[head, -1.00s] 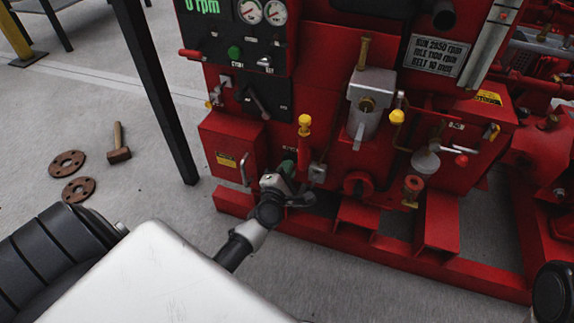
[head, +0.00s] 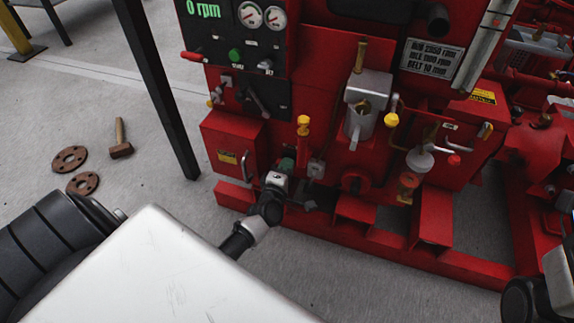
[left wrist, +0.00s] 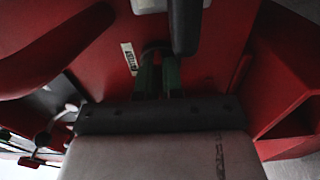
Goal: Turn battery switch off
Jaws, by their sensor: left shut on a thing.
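The battery switch sits low on the front of the red pump set, at my left gripper (head: 286,165). In the head view the gripper and wrist cover the switch. In the left wrist view my left gripper (left wrist: 158,74) has its green fingertips close together on a small dark round part, the battery switch (left wrist: 155,47), with a small label (left wrist: 129,58) beside it. The fingers hide most of the switch, so its turned position cannot be told. My right gripper is not seen; only part of my right arm shows at the lower right.
A red box with a handle (head: 226,150) is just left of the gripper. A yellow-topped red lever (head: 303,126) rises to its right. A gauge panel (head: 236,50) is above. A black post (head: 155,85) stands to the left. A hammer (head: 120,140) and rusty flanges (head: 70,160) lie on the floor.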

